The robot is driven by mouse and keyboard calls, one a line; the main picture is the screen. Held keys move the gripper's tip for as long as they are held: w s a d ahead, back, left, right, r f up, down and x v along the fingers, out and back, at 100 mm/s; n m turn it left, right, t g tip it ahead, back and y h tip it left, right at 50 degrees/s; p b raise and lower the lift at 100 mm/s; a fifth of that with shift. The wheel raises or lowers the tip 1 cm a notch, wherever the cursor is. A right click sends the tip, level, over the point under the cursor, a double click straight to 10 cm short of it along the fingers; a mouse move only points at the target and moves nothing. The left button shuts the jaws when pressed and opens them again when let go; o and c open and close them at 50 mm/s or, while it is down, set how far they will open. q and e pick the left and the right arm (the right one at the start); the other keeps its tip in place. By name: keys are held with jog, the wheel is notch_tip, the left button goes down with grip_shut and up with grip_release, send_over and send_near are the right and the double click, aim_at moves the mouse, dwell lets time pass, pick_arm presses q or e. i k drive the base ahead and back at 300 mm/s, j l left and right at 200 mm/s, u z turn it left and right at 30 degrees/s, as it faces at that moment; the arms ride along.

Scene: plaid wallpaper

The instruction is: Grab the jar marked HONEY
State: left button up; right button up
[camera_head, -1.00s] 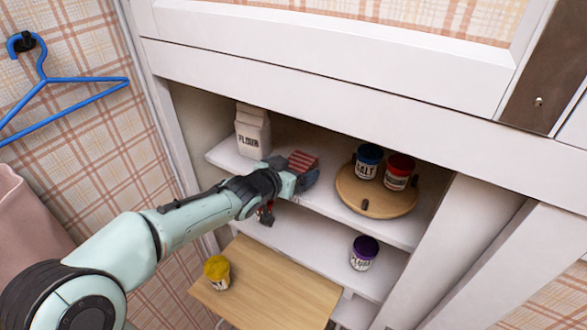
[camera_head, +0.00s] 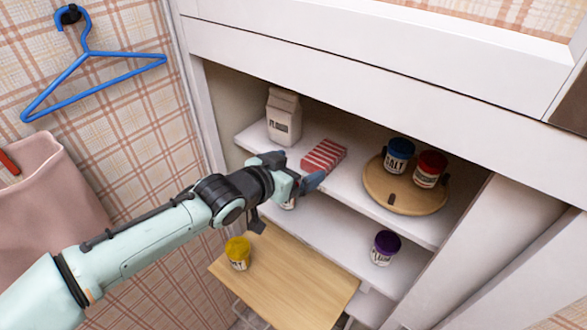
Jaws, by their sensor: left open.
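No label that I can read says HONEY. A jar with a blue lid (camera_head: 398,155) is marked SALT and stands beside a red-lidded jar (camera_head: 429,169) on a round wooden turntable (camera_head: 398,195) on the upper shelf. A purple-lidded jar (camera_head: 384,248) stands on the lower shelf. A yellow-lidded jar (camera_head: 238,254) stands on a wooden board lower left. The labels on these last three are too small to read. A small white object (camera_head: 288,204) is mostly hidden by my left gripper (camera_head: 300,182), which is open at the shelf front. My right gripper is not in view.
A white carton (camera_head: 284,117) and a red-striped box (camera_head: 323,155) stand on the upper shelf (camera_head: 350,187), behind the left gripper. The wooden board (camera_head: 295,285) sticks out below. A blue hanger (camera_head: 85,70) and a pink cloth (camera_head: 45,185) hang at left.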

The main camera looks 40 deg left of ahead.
aim_at(237, 248)
jog(key=k+l, duration=0.1)
jog(key=k, duration=0.9)
